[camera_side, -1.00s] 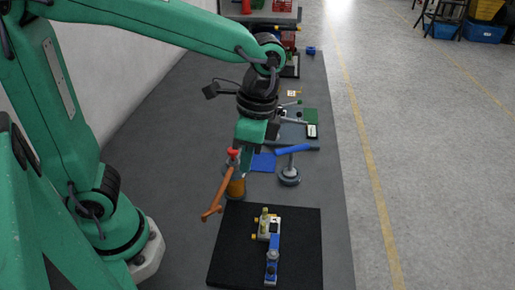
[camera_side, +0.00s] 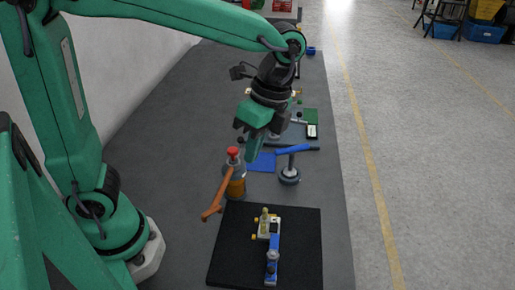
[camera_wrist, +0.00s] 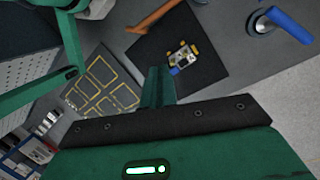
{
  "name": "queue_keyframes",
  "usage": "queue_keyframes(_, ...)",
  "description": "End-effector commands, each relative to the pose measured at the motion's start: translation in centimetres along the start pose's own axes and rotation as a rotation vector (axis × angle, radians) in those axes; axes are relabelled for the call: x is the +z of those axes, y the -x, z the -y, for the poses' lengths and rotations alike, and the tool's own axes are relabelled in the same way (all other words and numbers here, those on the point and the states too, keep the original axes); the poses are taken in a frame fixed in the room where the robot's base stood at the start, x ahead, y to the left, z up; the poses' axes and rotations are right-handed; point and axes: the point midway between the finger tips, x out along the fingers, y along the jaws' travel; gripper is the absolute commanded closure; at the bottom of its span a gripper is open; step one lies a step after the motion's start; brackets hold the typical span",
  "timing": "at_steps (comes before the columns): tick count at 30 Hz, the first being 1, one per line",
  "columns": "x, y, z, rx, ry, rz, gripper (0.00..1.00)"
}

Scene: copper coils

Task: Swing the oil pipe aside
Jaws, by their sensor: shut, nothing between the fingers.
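In the wrist view the pipe (camera_wrist: 150,18) shows at the top edge. I take it as the oil pipe, though a blue bar (camera_side: 293,149) on a round grey base (camera_side: 289,176) stands to the right. My gripper (camera_side: 252,153) is shut and empty, pointing down just right of the bottle cap, apparently apart from both. In the wrist view its fingers (camera_wrist: 158,88) are together.
A black mat (camera_side: 230,262) at the front of the bench holds a small blue and white assembly (camera_side: 271,245). A blue sheet (camera_side: 262,162) lies behind the bottle. Green and grey parts (camera_side: 309,120) lie farther back. The bench is clear at left.

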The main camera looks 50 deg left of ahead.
Motion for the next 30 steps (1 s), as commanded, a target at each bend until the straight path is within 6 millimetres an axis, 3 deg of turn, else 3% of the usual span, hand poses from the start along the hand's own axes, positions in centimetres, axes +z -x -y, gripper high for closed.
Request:
queue_keyframes(21, -0.4, 0.1, 3.3, 0.193, -0.959, 0.023, 1.0)
queue_keyframes(30, -0.4, 0.0, 4.3, 0.262, -1.257, -0.013, 1.0)
